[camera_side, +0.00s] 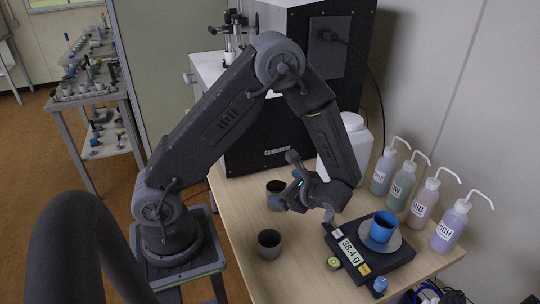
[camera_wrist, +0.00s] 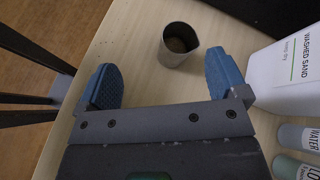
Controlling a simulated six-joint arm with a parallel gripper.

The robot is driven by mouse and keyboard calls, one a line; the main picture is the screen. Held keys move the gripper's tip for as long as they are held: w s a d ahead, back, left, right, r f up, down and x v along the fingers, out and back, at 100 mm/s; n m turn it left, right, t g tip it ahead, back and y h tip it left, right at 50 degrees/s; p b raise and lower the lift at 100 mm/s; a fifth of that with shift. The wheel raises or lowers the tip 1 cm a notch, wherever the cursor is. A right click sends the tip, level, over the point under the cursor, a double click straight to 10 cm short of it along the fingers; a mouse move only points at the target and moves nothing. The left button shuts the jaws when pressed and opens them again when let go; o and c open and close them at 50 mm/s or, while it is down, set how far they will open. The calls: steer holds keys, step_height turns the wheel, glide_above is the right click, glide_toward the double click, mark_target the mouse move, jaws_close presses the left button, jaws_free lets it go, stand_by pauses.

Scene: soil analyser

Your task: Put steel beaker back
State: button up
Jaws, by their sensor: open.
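In the side view, one grey steel beaker (camera_side: 276,188) stands upright on the wooden table, just beyond my gripper (camera_side: 302,207). A second grey beaker (camera_side: 269,244) stands nearer the front left of the table. In the wrist view, one beaker (camera_wrist: 178,44) stands past the fingertips, in line with the gap between them, with a brownish inside. My gripper's blue fingers (camera_wrist: 163,82) are spread apart with nothing between them. Which of the two beakers the wrist view shows is most likely the far one.
A scale (camera_side: 370,259) reading 38.4 g carries a blue cup (camera_side: 383,226) on a dish. Several wash bottles (camera_side: 422,200) line the right wall. A white washed sand container (camera_wrist: 288,75) stands right of the beaker. A black machine (camera_side: 300,135) stands behind.

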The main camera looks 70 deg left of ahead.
steer(key=s+d+r+n+t+h, duration=0.4)
steer(key=s+d+r+n+h, duration=0.1)
steer(key=r, duration=0.5)
steer(key=s+d+r+n+t+h, duration=0.4)
steer(key=s+d+r+n+h, duration=0.1)
steer(key=r, duration=0.6)
steer(key=shift+d+r+n+t+h, duration=0.3)
steer(key=shift+d+n+t+h, duration=0.15)
steer(key=shift+d+h, duration=0.5)
steer(key=shift+a, duration=0.1)
